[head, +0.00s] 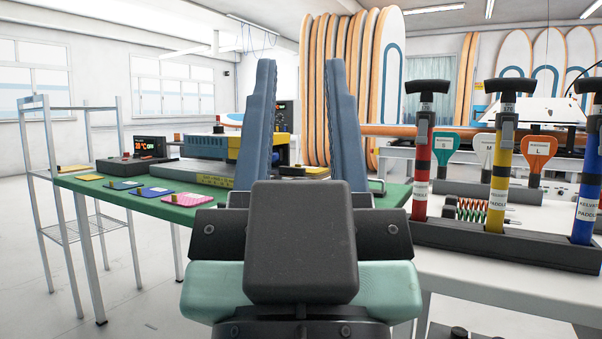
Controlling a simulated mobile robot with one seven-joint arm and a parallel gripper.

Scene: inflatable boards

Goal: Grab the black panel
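My gripper (300,64) fills the middle of the head view, with its two blue-grey fingers upright, wide apart and empty. They stand in front of the green table (135,203), whose middle they partly hide. I cannot single out a black panel for certain. Several small flat panels lie along the table's near left edge: a yellow one (89,178), a teal one (121,185), a blue one (151,192) and a pink one (188,200). Each seems to bear a small knob. None of these looks black.
A dark display box (133,164) and a yellow-and-grey machine (205,147) stand on the green table. A wire rack (47,165) stands left. At right, a black holder (500,243) carries red, yellow and blue pumps. Boards stand behind. Open floor shows at lower left.

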